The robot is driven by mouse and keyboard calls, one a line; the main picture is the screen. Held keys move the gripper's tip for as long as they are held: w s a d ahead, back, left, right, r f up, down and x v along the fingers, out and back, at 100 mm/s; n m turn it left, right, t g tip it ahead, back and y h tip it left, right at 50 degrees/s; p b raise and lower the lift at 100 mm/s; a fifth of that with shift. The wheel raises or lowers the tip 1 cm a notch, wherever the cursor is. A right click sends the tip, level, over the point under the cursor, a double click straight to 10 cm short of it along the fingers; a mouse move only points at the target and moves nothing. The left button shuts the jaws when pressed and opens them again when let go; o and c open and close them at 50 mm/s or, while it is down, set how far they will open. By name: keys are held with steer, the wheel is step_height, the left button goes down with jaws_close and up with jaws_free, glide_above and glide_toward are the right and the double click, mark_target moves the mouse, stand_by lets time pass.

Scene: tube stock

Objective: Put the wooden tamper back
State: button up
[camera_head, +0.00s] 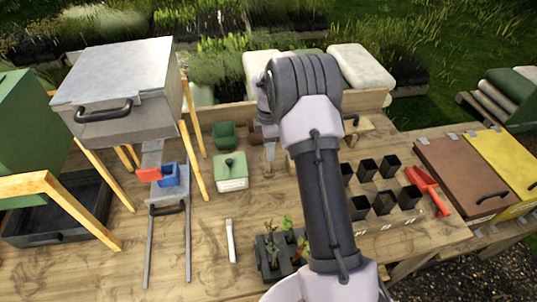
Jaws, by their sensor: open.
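My arm rises through the middle of the view and bends at the top.
Several black pots (384,203) and a red trowel (428,190) are on the right. A green-lidded box (231,173), white-handled tool (231,241) and seedling tray (268,262) lie left of my arm. A grey hopper (120,85) stands at left. Bare bench (215,275) shows in front.

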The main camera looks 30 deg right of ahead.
step_height(320, 180, up, 7)
steer(key=shift+a+r+p, duration=0.1)
steer(key=shift+r+p, duration=0.1)
steer(key=shift+p, duration=0.4)
steer(key=s+a+r+m+t, duration=0.1)
steer(key=s+a+r+m, duration=0.4)
steer(key=r, duration=0.4)
steer(key=s+a+r+m+t, duration=0.25)
steer(key=s+a+r, duration=0.3)
steer(key=r, duration=0.35)
steer(key=s+a+r+m+t+y, duration=0.1)
steer(key=s+a+m, duration=0.4)
steer(key=s, duration=0.5)
steer(key=s+a+m+t+y, duration=0.1)
steer(key=s+a+m, duration=0.3)
steer(key=s, duration=0.6)
steer(key=m, duration=0.2)
steer(key=shift+s+a+r+m, duration=0.25)
steer(key=shift+a+r+m, duration=0.1)
